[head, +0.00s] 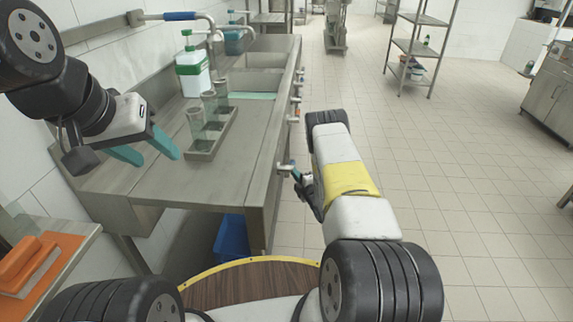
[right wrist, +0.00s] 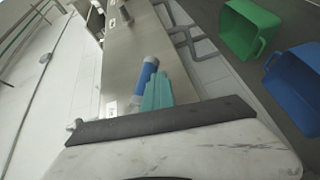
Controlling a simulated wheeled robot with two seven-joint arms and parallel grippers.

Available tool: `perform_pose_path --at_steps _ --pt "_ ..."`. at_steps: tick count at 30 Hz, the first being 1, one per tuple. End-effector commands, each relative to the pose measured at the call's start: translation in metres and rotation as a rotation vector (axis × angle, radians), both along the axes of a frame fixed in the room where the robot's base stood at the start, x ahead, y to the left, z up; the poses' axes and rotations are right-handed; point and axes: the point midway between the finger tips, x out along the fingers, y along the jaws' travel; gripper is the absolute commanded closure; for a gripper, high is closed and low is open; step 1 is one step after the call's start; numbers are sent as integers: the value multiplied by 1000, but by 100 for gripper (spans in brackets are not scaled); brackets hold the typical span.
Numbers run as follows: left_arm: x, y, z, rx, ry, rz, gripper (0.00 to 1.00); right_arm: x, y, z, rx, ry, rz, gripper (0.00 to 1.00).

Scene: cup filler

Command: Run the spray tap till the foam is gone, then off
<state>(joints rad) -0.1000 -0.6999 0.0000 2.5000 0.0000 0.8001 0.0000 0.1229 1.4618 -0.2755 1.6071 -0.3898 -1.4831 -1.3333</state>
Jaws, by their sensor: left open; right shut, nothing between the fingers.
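A tap with a blue sleeve on its pipe (head: 180,16) is fixed to the wall above the far sinks. The sink basins (head: 264,60) are sunk in the steel counter; I cannot make out foam in them. Several small valve handles line the counter's front edge. My right gripper (head: 297,173) is shut and empty beside the nearest handle (head: 284,168). In the right wrist view its teal fingers (right wrist: 158,90) are together, close beside a blue-sleeved handle (right wrist: 146,75); contact is unclear. My left gripper (head: 152,148) is open and empty above the counter's near left end.
A tray (head: 203,153) with several glasses and a green-capped dispenser bottle (head: 192,72) stand on the counter (head: 240,150). A blue bin (head: 231,238) is below it; the right wrist view also shows a green bin (right wrist: 247,30). Open tiled floor lies to the right.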

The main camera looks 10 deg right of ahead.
Motion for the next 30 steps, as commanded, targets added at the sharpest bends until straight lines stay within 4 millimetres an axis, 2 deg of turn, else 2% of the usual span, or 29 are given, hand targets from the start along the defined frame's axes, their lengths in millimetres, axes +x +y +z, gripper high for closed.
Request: perform_pose_path --at_steps 1,12,30 --pt "0 0 0 0 0 0 49 2 0 1 -10 -43 1 100" --pt "0 0 0 0 0 0 49 14 -4 16 -7 -34 2 100" --pt "0 0 0 0 0 0 49 18 -5 21 -7 -32 1 100"
